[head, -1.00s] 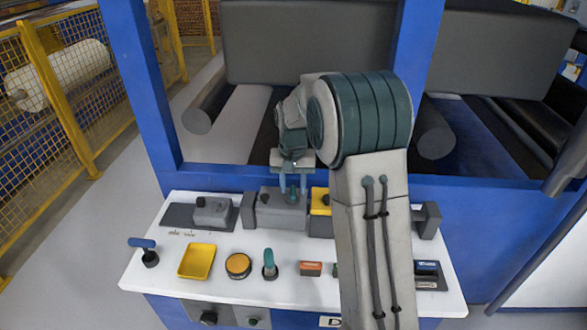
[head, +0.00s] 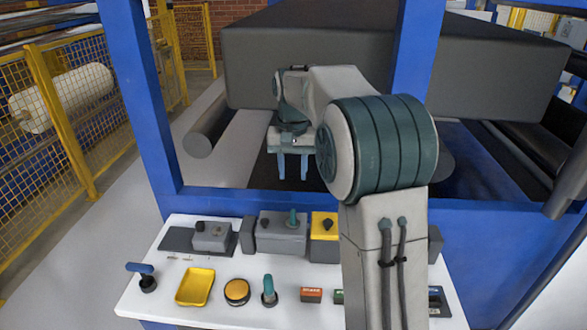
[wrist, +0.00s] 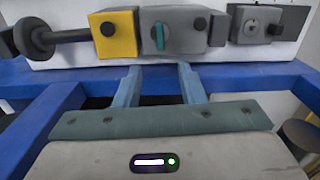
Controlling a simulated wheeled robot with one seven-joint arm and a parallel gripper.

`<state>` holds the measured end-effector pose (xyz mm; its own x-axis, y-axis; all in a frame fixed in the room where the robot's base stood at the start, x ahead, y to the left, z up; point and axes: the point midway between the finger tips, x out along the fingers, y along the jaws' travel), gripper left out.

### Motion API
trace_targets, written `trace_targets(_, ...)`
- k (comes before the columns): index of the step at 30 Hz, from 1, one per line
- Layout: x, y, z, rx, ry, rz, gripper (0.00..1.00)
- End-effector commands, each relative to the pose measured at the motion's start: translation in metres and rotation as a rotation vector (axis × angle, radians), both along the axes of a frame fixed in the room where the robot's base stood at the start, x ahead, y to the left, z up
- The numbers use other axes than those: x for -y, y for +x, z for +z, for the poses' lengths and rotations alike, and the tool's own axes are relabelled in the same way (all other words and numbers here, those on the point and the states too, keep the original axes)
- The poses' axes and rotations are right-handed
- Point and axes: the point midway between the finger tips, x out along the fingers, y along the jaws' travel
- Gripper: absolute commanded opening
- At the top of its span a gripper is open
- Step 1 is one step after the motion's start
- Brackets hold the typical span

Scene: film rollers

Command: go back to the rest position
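My gripper (head: 292,167) hangs in the air above and behind the control panel (head: 205,301) in the head view. Its two blue fingers point down and stand apart with nothing between them. In the wrist view my gripper (wrist: 160,85) also shows open and empty. A grey box with a teal switch (head: 291,217) is at the back of the panel, below the fingers and apart from them. It also shows in the wrist view (wrist: 185,40). My arm covers the right part of the panel.
A yellow box with a black knob (head: 324,231) stands beside the grey box. A yellow tray (head: 195,287), an orange button (head: 237,291) and a teal lever (head: 269,290) are on the panel. Blue posts (head: 148,110) and dark rollers (head: 208,125) lie behind.

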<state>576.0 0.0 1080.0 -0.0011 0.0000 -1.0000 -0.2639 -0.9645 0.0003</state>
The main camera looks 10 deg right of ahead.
Motion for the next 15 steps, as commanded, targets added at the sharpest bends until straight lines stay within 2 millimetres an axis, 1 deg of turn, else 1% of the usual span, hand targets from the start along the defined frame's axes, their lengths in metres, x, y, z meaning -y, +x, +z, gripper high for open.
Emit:
trace_targets(4,0.0,0.0,0.0,0.0,0.0,0.0,0.36)
trace_targets(5,0.0,-0.003,0.001,0.003,0.0,0.002,0.36)
trace_targets(8,0.0,-0.019,0.006,0.019,0.0,0.016,0.36)
trace_targets(11,-0.001,-0.046,0.012,0.044,-0.001,0.041,0.36)
trace_targets(15,-0.001,-0.093,0.014,0.086,-0.003,0.083,0.36)
